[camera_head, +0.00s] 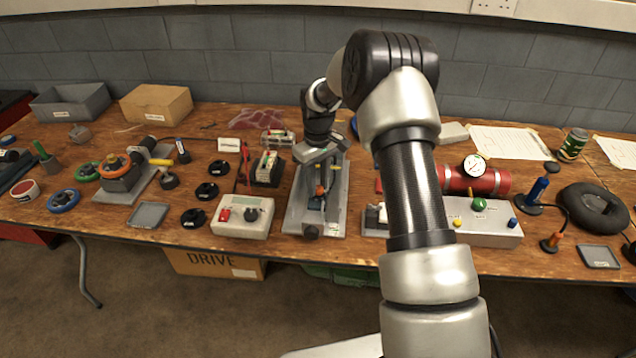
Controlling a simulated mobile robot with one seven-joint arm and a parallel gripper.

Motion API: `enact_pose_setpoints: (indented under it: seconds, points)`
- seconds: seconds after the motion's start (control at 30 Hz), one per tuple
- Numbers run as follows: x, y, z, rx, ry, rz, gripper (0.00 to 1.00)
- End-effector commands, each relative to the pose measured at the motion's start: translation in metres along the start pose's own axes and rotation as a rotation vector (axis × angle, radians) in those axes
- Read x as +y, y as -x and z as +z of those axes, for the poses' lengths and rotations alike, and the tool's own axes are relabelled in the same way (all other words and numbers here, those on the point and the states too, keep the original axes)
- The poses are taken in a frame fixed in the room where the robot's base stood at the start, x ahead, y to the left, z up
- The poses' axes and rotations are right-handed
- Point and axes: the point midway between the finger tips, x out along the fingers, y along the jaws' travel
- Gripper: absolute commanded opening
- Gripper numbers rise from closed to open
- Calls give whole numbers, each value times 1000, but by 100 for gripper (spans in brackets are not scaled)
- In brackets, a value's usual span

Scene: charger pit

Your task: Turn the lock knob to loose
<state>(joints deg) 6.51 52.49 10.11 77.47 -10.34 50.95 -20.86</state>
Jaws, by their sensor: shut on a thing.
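A grey open fixture (336,215) with raised side walls stands on the bench at the centre of the head view. Inside it is a small orange knob (320,190) on a dark blue-grey block; it appears to be the lock knob, though its marking is too small to read. My gripper (320,178) points down into the fixture from above and is shut on the orange knob. The fingertips are small and partly hidden by the gripper body. A black round knob (310,232) sits at the fixture's front end, apart from my gripper.
Left of the fixture stand a white box (243,216) with a red switch and black dial, and a battery holder (267,169). To the right are a grey panel (495,226) with coloured knobs and a red cylinder (487,181) with a gauge. My arm covers part of the bench.

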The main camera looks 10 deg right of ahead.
Motion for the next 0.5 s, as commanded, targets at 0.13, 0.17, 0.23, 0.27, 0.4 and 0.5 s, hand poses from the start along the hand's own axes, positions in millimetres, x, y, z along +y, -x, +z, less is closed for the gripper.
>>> enact_pose_setpoints:
  seconds: [0.13,0.17,0.23,0.27,0.4,0.5]
  points:
    - [0,1,-1,3,-1,1,4]
    - [0,1,-1,3,-1,1,4]
    - [0,1,-1,3,-1,1,36]
    - [0,1,-1,2,-1,1,41]
    - [0,1,0,2,-1,0,45]
    - [0,0,0,1,-1,0,45]
